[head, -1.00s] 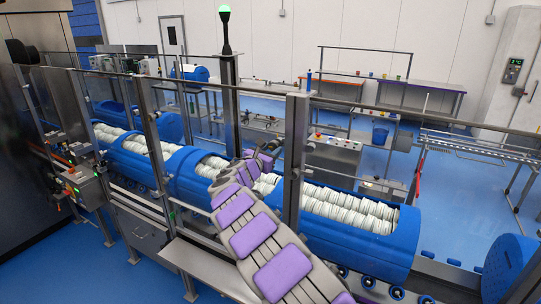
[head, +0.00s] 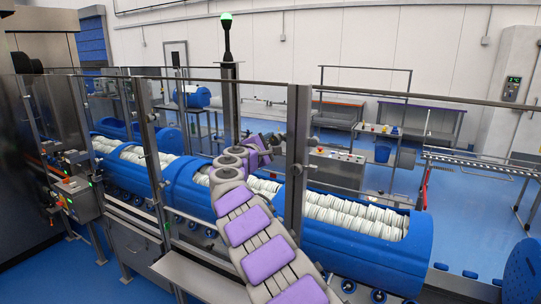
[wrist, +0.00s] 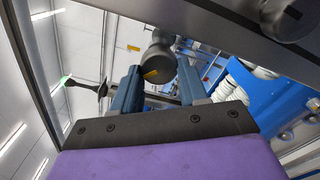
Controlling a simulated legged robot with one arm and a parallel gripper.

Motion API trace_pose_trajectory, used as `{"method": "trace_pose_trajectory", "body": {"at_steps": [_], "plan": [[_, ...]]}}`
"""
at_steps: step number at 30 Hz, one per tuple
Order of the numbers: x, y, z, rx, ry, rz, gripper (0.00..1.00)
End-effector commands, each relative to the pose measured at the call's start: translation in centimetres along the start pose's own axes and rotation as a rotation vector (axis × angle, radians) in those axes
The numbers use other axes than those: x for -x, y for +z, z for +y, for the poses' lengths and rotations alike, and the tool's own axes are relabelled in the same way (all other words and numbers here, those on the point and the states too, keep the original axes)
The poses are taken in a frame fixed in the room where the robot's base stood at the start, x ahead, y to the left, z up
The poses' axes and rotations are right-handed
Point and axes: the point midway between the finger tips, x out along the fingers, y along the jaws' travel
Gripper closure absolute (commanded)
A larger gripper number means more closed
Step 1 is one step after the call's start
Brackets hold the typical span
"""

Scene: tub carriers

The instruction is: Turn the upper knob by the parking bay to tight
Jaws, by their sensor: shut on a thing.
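In the wrist view, a dark round knob (wrist: 160,67) with a yellow mark sits between the fingertips of my gripper (wrist: 157,78). The two blue-grey fingers are shut on it, one on each side. A second dark knob (wrist: 288,17) shows at the upper right, on a dark metal bar and apart from the fingers. In the head view, my purple and grey arm reaches over the guard rail to the steel post (head: 297,150). My gripper is small there and partly hidden around the post, and the held knob cannot be made out.
Blue tub carriers (head: 375,257) filled with white rolls stand in a line behind the rail. A glass-and-steel guard fence (head: 146,150) runs along the front. A control box (head: 78,198) is at the left. Blue floor (head: 465,220) is open at the right.

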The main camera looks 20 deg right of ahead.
Motion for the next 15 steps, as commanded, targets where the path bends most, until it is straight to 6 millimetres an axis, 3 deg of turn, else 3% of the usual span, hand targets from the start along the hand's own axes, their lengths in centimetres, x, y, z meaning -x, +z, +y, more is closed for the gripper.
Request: {"method": "trace_pose_trajectory", "body": {"at_steps": [15], "plan": [[0.04, -0.31, -0.12, -0.481, 0.0, 0.004, 0.87]]}}
